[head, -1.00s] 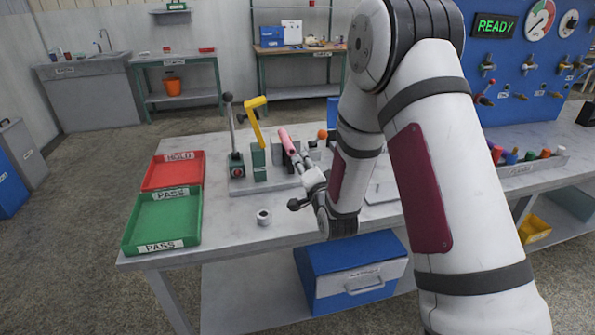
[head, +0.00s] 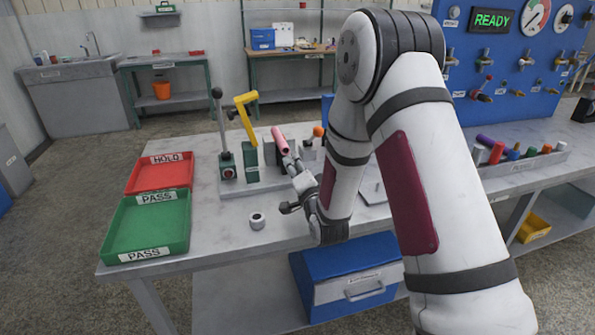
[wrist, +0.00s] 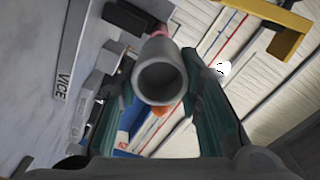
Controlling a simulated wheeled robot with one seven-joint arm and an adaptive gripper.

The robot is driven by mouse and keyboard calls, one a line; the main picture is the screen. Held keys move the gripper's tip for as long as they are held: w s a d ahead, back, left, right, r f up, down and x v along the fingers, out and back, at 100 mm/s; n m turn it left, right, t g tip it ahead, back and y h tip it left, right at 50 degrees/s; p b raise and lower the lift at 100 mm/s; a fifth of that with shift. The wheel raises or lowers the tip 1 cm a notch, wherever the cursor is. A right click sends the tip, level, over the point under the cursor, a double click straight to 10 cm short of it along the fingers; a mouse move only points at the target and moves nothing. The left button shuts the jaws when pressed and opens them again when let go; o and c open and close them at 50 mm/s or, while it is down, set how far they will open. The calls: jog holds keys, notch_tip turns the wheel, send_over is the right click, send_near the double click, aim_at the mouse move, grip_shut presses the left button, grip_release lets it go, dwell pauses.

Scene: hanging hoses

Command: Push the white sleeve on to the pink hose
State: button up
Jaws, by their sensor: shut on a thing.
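The pink hose (head: 280,141) points up at a slant from the stand on the bench; a bit of it (wrist: 163,30) shows behind the sleeve in the wrist view. My gripper (head: 291,165) is at the near lower end of the hose. In the wrist view its two green fingers are shut on the white sleeve (wrist: 160,82), a short pale tube that looks grey in shade. Its open end faces the camera. The sleeve's far end lies close to the hose. I cannot tell whether it is around the hose or only against it.
A yellow hooked part (head: 245,112) and a lever (head: 222,125) stand left of the hose. A small pale ring (head: 257,221) lies on the bench. A red tray (head: 160,173) and a green tray (head: 148,226) are at the left. The front of the bench is mostly clear.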

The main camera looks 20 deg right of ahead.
aim_at(289, 152)
jog(key=shift+w+b, duration=1.05)
jog(key=shift+w, duration=1.45)
jog(key=shift+b, duration=0.45)
jog(key=shift+w+b, duration=0.4)
jog(key=shift+w, duration=0.1)
jog(key=shift+b, duration=0.55)
jog(key=shift+w+b, duration=1.15)
jog(key=shift+b, duration=0.15)
dwell(2.1)
jog(key=shift+w+r, duration=0.15)
jog(key=shift+c, duration=1)
